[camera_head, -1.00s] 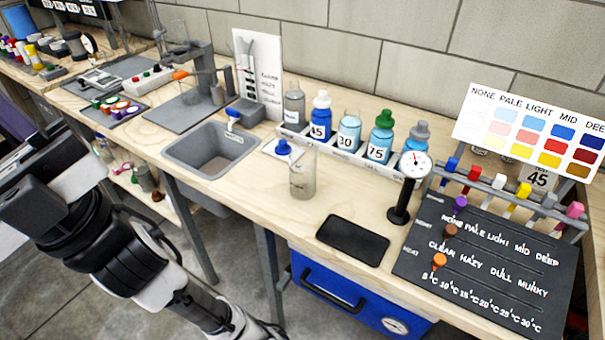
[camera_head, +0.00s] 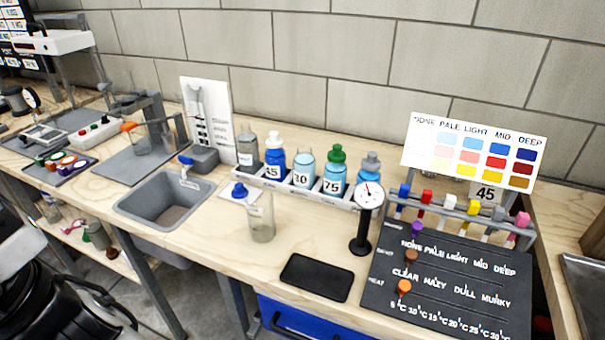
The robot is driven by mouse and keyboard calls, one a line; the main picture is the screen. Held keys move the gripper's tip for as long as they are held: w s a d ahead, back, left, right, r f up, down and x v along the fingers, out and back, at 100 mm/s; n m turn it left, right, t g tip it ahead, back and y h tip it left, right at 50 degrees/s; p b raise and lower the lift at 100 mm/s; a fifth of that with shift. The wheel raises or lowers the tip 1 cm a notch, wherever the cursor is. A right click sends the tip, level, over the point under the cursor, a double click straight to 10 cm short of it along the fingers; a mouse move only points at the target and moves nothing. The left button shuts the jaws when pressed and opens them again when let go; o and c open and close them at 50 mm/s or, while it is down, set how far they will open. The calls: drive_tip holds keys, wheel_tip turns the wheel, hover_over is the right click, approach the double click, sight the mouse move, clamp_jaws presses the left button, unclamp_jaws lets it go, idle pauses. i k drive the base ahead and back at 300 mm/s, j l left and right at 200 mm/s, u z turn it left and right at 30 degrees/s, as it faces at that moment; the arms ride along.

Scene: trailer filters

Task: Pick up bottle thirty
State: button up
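Bottle thirty (camera_head: 304,169) is a light blue bottle with a white label reading 30 and no coloured cap visible. It stands upright in the pale rack (camera_head: 330,196) at the back of the bench, between the dark blue bottle 45 (camera_head: 274,165) with a white cap and the light blue bottle 75 (camera_head: 335,172) with a green cap. Its base is hidden by the rack's front. My arm shows only partly at the lower left edge, well away from the bottle. My gripper is not in view.
A clear glass (camera_head: 262,219) and a blue-knobbed item (camera_head: 240,192) stand before the rack. A gauge on a stand (camera_head: 365,215) is to the right. A sink (camera_head: 168,200) is at left. A black pad (camera_head: 317,277) lies in front, beside the dark slider board (camera_head: 450,285).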

sight(304, 161)
drive_tip(key=i+j, duration=0.1)
drive_tip(key=j, duration=0.35)
drive_tip(key=i+j+z, duration=0.1)
drive_tip(key=j, duration=0.3)
drive_tip(key=i+j, duration=0.1)
drive_tip(key=j, duration=0.35)
